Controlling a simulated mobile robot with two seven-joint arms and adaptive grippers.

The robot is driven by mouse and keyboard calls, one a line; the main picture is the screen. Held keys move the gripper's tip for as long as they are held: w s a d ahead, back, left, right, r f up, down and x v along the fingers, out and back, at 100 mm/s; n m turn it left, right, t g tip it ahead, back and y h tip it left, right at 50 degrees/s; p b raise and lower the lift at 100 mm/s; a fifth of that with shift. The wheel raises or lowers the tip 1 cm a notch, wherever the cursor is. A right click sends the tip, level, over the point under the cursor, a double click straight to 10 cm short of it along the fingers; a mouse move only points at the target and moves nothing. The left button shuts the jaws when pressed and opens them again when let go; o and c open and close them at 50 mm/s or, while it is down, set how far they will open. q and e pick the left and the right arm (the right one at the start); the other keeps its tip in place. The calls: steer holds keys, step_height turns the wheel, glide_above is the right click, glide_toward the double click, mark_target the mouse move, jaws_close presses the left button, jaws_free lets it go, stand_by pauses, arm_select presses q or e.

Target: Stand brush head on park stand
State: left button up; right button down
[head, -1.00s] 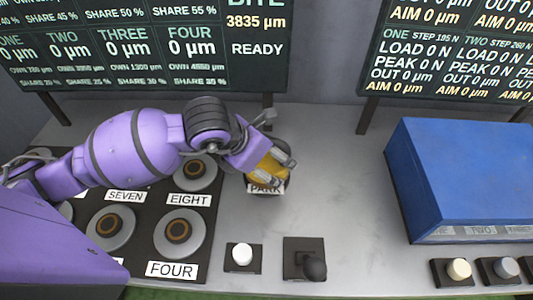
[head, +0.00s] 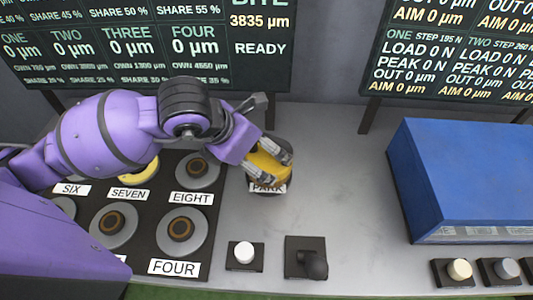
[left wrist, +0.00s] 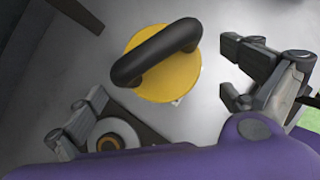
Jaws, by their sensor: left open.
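The brush head, a yellow disc (head: 268,160) with a black bar handle, sits at the park stand (head: 268,188), which carries a PARK label. In the left wrist view the disc (left wrist: 178,80) is seen from above with its handle across it; most of the stand is hidden beneath. My left gripper (head: 274,160) is open over the brush head. In the left wrist view its fingers (left wrist: 162,88) are spread to either side, with visible gaps to the disc. My right gripper is out of view.
A dark panel (head: 146,232) with several round labelled stations lies left; a yellow piece (head: 140,171) shows at SEVEN. A white button (head: 243,253) and a black joystick (head: 314,263) are in front. A blue box (head: 460,180) stands right. Grey table (head: 340,170) between is clear.

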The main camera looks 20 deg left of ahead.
arm_select(q)
steer(key=v, duration=0.6)
steer(key=shift+p, duration=0.4)
steer(key=shift+f, duration=0.1)
